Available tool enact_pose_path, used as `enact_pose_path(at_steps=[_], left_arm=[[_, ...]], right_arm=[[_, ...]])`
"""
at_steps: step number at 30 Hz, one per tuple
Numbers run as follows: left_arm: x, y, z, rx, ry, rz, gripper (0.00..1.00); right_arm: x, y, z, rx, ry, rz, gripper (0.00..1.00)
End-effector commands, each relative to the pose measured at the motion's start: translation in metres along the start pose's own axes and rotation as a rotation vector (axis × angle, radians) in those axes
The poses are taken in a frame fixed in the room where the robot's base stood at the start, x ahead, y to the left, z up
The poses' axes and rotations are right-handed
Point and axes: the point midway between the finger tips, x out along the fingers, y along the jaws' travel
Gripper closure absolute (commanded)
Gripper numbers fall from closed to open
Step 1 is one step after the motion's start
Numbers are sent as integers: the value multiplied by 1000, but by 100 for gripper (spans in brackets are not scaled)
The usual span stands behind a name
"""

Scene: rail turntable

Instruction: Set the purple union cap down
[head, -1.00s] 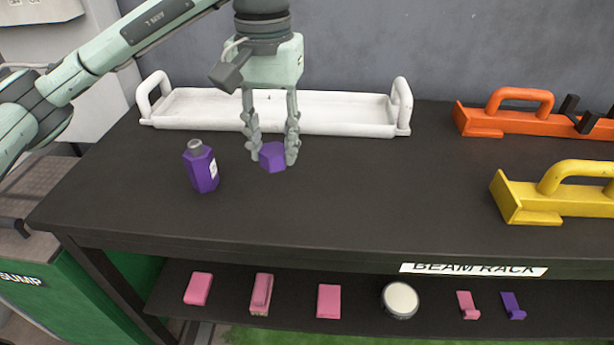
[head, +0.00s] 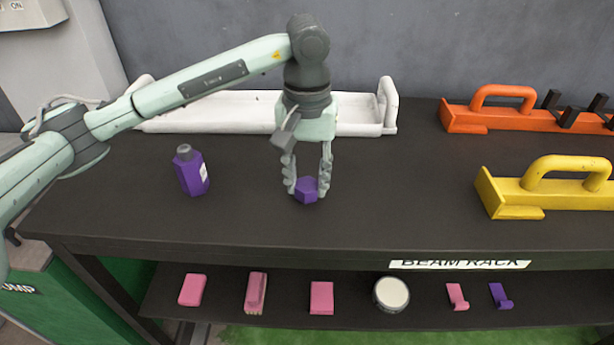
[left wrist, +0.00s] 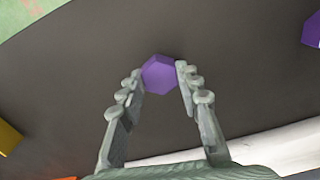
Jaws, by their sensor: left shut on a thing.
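The purple union cap (head: 306,190) is a small hexagonal block between the fingertips of my left gripper (head: 307,187). The gripper points down over the dark table top, in front of the white tray, and is shut on the cap. In the left wrist view the cap (left wrist: 159,73) sits between the two fingertips (left wrist: 160,75). I cannot tell whether the cap touches the table. My right gripper is in neither view.
A purple hexagonal bottle (head: 191,171) stands left of the cap. The white tray (head: 215,118) lies behind. An orange handled block (head: 470,119) and a yellow one (head: 530,197) are at right. The front middle of the table (head: 330,230) is clear. Small items lie on the lower shelf (head: 225,300).

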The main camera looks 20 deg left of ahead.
Motion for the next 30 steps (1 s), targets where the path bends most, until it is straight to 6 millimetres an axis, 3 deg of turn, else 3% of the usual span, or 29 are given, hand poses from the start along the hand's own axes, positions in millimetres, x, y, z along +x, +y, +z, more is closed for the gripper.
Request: enact_pose_path(at_steps=[10, 11, 15, 26, 30], left_arm=[[3, 0, 0, 0, 0, 0, 100], [3, 0, 0, 0, 0, 0, 63], [3, 0, 0, 0, 0, 0, 46], [0, 0, 0, 0, -1, 0, 46], [-13, 0, -1, 0, 3, 1, 46]], right_arm=[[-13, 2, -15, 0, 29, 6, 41], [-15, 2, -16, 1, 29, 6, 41], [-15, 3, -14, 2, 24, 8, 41], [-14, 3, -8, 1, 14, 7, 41], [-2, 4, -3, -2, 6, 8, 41]])
